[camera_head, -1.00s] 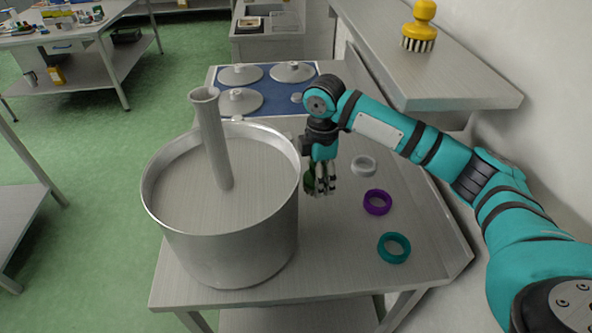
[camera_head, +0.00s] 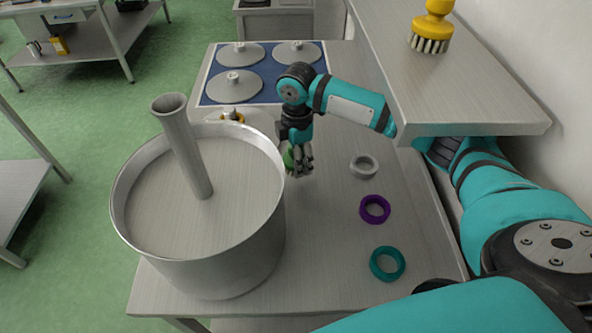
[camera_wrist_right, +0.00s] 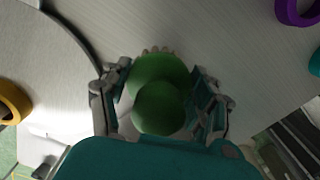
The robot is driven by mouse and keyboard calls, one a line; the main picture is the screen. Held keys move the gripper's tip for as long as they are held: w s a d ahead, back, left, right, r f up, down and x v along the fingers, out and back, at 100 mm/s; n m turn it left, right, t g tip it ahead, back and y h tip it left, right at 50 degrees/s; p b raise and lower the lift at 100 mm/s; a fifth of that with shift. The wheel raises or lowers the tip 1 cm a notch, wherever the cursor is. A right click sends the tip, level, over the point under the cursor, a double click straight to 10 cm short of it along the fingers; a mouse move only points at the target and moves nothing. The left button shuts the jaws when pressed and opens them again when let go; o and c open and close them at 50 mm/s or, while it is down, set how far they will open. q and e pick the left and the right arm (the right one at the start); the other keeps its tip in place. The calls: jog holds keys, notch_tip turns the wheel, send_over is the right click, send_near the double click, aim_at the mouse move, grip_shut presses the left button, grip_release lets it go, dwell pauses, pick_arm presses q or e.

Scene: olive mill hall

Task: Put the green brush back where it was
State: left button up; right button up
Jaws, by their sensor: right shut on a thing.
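The green brush (camera_wrist_right: 160,90) has a rounded green handle and pale bristles just showing beyond it in the right wrist view. My right gripper (camera_wrist_right: 160,98) is shut on it, with a finger on either side of the handle. In the head view the gripper (camera_head: 299,163) is beside the right rim of the big metal pot, over the steel table (camera_head: 320,230); the brush (camera_head: 288,158) shows only as a small green patch there. I cannot tell whether the bristles touch the table. My left gripper is not in view.
The big pot (camera_head: 125,225) holds a leaning tube (camera_head: 185,150). Grey (camera_head: 364,167), purple (camera_head: 375,209) and teal (camera_head: 387,264) rings lie to the right; a yellow ring (camera_wrist_right: 10,102) lies behind the pot. A yellow brush (camera_head: 432,28) stands on the overhanging shelf (camera_head: 470,90).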

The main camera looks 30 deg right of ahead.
aim_at(297, 181)
jog(key=shift+f+p, duration=0.35)
jog(key=shift+f, duration=2.5)
jog(key=o, duration=1.1)
jog(key=shift+d+f, duration=0.1)
jog(key=shift+f, duration=0.05)
jog(key=shift+r+b, duration=0.6)
jog(key=shift+r, duration=3.3)
